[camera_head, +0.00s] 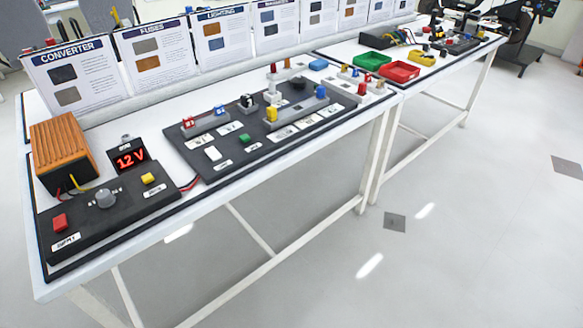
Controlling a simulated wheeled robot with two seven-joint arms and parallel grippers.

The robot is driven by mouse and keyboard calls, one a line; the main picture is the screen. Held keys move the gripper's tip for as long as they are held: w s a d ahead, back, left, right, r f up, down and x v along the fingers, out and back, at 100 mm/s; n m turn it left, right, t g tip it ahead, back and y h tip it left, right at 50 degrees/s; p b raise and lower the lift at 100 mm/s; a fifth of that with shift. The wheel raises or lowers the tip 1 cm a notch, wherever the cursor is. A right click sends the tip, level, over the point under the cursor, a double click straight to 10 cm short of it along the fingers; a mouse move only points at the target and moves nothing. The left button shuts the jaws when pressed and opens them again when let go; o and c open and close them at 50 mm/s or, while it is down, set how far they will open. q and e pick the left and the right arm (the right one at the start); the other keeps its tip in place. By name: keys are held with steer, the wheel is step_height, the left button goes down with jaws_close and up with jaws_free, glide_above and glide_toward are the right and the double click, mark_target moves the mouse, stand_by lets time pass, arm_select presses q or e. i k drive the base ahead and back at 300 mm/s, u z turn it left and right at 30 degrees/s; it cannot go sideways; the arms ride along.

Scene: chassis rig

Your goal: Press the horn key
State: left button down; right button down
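A dark control board (258,160) lies on the white bench and carries several small keys and switches. A white key (212,153) and a green key (245,138) sit near its front edge, each with a small white label beside it. The label print is too small to read, so I cannot tell which key is the horn key. A dark supply panel (105,222) at the left bears a red key (60,221), a grey knob (105,198) and a yellow key (148,178). Neither of my grippers is in view.
An orange-finned converter box (63,146) and a red "12 V" display (128,157) stand at the left. Upright information cards (145,58) line the bench's back. Green (371,61) and red (399,71) trays sit on the farther bench. The floor in front is clear.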

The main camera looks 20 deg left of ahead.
mark_target(245, 137)
steer(key=z, duration=0.2)
steer(key=k, duration=0.45)
steer(key=z, duration=0.55)
steer(key=i, duration=1.3)
steer(key=u, duration=1.05)
steer(key=i, duration=0.85)
steer(key=u, duration=1)
